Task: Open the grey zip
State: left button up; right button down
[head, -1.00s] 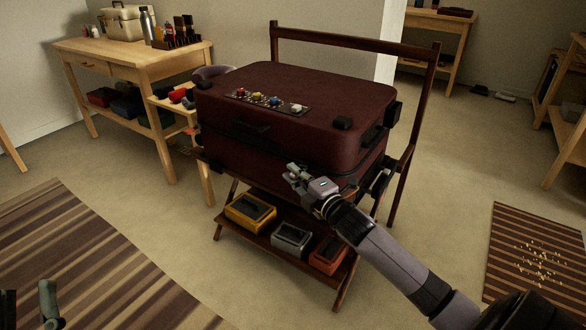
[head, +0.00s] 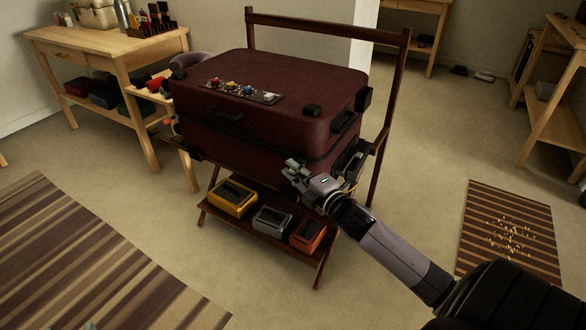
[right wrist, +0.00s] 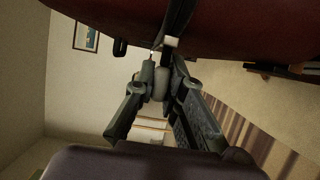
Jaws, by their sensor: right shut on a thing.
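A dark red suitcase (head: 225,110) lies flat on a wooden stand, its lid down. A dark seam runs around its side. My right gripper (head: 291,168) is at this seam, near the front right corner. In the right wrist view the fingers of my right gripper (right wrist: 161,84) are closed together on a small pale grey pull. A light grey block, which looks like part of the grey zip (right wrist: 171,42), sits on the dark strip just above the fingertips. The zip is hidden by my gripper in the head view. Only a sliver, probably of my left gripper, shows at the bottom left edge.
The stand's lower shelf holds a yellow box (head: 232,198), a grey box (head: 271,221) and an orange box (head: 308,235). A strip with several coloured knobs (head: 240,91) lies on the lid. A workbench (head: 110,42) stands left. Floor around the stand is mostly clear.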

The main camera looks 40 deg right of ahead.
jog(key=c, duration=2.1)
grip_release()
jog(key=shift+s+f, duration=0.1)
jog(key=shift+f, duration=0.1)
jog(key=shift+o, duration=1.3)
jog(key=shift+s+d+r, duration=0.1)
jog(key=shift+s+r, duration=0.05)
jog(key=shift+o, duration=1)
jog(key=s, duration=1.2)
